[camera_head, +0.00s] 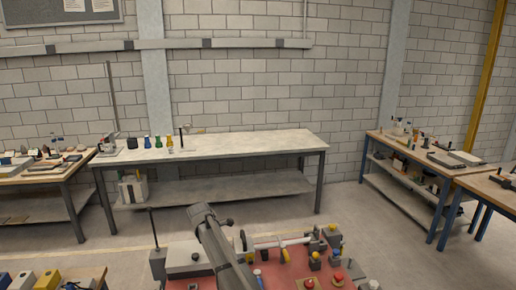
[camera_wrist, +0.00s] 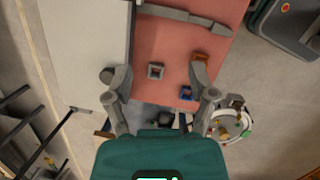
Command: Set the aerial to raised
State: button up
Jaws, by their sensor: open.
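I cannot tell for certain which part is the aerial. In the head view a thin dark upright rod (camera_head: 154,228) stands at a small grey box (camera_head: 158,263) on the left of the near table; it may be the aerial. In the wrist view a dark rod with a flat end (camera_wrist: 62,132) lies to the left of my gripper; I cannot tell if it is the same one. My gripper (camera_wrist: 153,75) is open, its fingers spread above the red tabletop with nothing between the pads. In the head view my arm hides part of the near table, and the gripper is not clear.
The near red table (camera_head: 290,272) holds a pale horizontal tube (camera_head: 283,242) and several small yellow, black and red fittings. In the wrist view a small grey square piece (camera_wrist: 155,71) and a blue piece (camera_wrist: 186,92) lie below. A long bench (camera_head: 250,146) stands behind.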

jog(key=s+d+f+m+g+y+b, duration=0.1)
jog(key=s+d+f+m+b, duration=0.1)
jog(key=s+d+m, duration=0.9)
jog(key=s+d+f+m+y+b, duration=0.1)
jog(key=s+d+f+m+b, duration=0.2)
jog(key=s+d+m, duration=0.8)
jog(key=s+d, duration=0.5)
jog(key=d, duration=0.7)
jog(key=shift+s+f+m+g, duration=0.35)
jog(key=shift+f+m+g, duration=0.05)
dwell(0.5)
jog(key=shift+c, duration=0.2)
dwell(0.5)
